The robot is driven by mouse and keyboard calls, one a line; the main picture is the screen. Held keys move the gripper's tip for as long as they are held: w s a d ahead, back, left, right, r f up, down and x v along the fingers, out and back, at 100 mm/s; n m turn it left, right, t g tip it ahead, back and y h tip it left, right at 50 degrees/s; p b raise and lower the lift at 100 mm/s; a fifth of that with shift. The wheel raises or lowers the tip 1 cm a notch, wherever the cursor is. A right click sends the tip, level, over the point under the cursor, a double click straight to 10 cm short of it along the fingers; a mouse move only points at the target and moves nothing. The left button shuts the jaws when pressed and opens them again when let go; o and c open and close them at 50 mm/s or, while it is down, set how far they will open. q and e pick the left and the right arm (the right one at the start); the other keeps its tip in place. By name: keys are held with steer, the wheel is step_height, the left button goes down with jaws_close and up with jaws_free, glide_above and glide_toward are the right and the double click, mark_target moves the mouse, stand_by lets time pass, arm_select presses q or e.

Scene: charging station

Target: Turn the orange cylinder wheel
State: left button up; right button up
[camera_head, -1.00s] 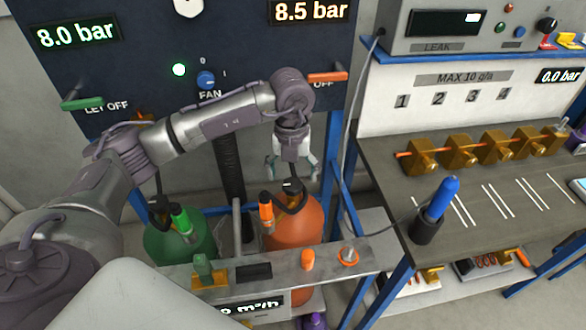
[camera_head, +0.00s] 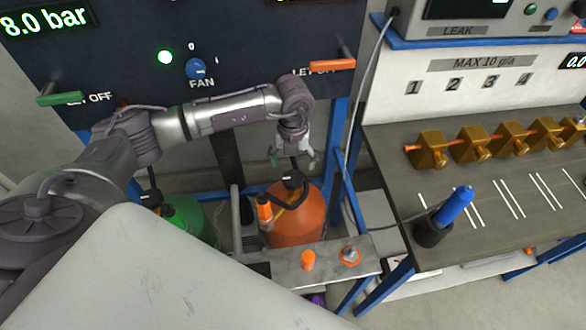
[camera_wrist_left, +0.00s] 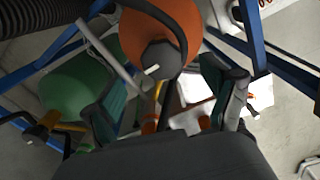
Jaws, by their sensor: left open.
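The orange cylinder (camera_head: 296,222) stands upright behind a grey metal ledge, with a black wheel (camera_head: 291,179) on its top and an orange fitting (camera_head: 265,210) at its side. My left gripper (camera_head: 293,158) is open and empty, pointing down close above the wheel in the head view. In the left wrist view, the black wheel (camera_wrist_left: 160,58) with a white mark lies ahead of and between the open fingers of the left gripper (camera_wrist_left: 167,88). No contact is visible. My right gripper is not in view.
A green cylinder (camera_head: 185,222) stands to the left, partly hidden. A black hose loops beside the orange wheel. The grey ledge (camera_head: 330,262) carries orange fittings in front. Blue frame posts stand to the right, near the bench (camera_head: 390,170) with brass valves. The panel (camera_head: 240,30) rises behind.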

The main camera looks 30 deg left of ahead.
mark_target(293, 175)
arm_select(q)
step_height(293, 175, down, 4)
steer(key=shift+f+p, duration=0.1)
steer(key=shift+p, duration=0.2)
steer(key=shift+f, duration=0.45)
steer(key=c, duration=1.2)
steer(key=shift+o, duration=0.2)
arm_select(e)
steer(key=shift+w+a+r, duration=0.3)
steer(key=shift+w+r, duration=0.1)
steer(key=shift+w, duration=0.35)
